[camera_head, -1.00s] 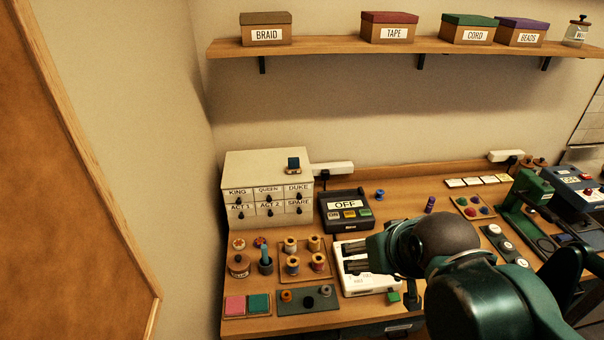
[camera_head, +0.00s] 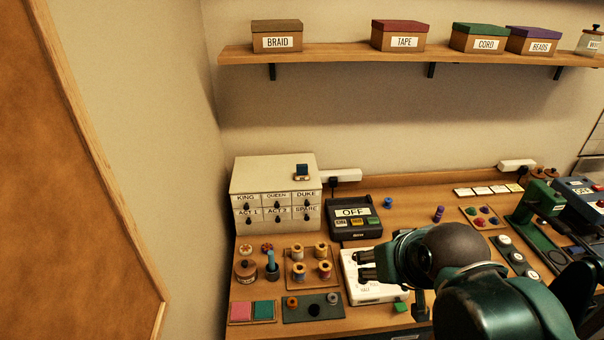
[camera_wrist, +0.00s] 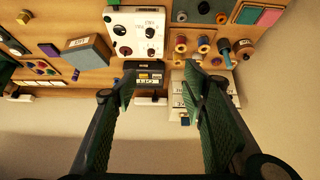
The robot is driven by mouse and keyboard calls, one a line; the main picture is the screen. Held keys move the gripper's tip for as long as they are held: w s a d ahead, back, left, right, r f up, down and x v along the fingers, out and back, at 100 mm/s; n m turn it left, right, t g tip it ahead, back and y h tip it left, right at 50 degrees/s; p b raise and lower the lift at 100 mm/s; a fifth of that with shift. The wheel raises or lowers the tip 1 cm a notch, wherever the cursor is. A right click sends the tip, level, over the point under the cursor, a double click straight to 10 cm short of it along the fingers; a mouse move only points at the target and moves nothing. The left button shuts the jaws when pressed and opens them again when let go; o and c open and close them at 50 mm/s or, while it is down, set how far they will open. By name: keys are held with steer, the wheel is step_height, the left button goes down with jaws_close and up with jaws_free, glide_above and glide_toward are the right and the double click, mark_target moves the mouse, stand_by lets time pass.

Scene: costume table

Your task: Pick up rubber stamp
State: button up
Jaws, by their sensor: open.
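Two things could be the rubber stamp, and I cannot tell which. One is a small blue block on a pale base (camera_head: 302,172), on top of the drawer cabinet. The other is a teal upright handle in a dark round base (camera_head: 271,260), on the table left of the spool tray. The teal handle also shows in the wrist view (camera_wrist: 224,46). My gripper (camera_head: 364,264) is open and empty, above the white dial box (camera_head: 378,291) and right of both. In the wrist view my gripper's fingers (camera_wrist: 160,88) stand wide apart with nothing between them.
The drawer cabinet (camera_head: 275,177) stands at the back left, beside a black box reading OFF (camera_head: 342,227). The spool tray (camera_head: 292,286), pink and green pads (camera_head: 252,311) and a dark holder (camera_head: 296,318) crowd the front left. A shelf (camera_head: 350,53) of boxes hangs above.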

stand_by(0.3)
steer(key=w+d+r+m+t+h+b, duration=0.1)
steer(key=w+d+t+h, duration=0.15)
steer(key=w, duration=1.05)
steer(key=w+d+r+m+t+h+b, duration=0.1)
steer(key=w+r+m+t+h+b, duration=0.15)
steer(key=w, duration=1.15)
steer(key=n+t+y+b, duration=0.2)
steer(key=n+t+y, duration=0.1)
steer(key=t+y, duration=0.25)
glide_toward(302, 167)
steer(key=w, duration=0.3)
steer(key=shift+w+a+f+n+h, duration=0.1)
steer(key=shift+a+f+n+h, duration=0.1)
steer(key=shift+n+h, duration=0.05)
steer(key=shift+w, duration=1.3)
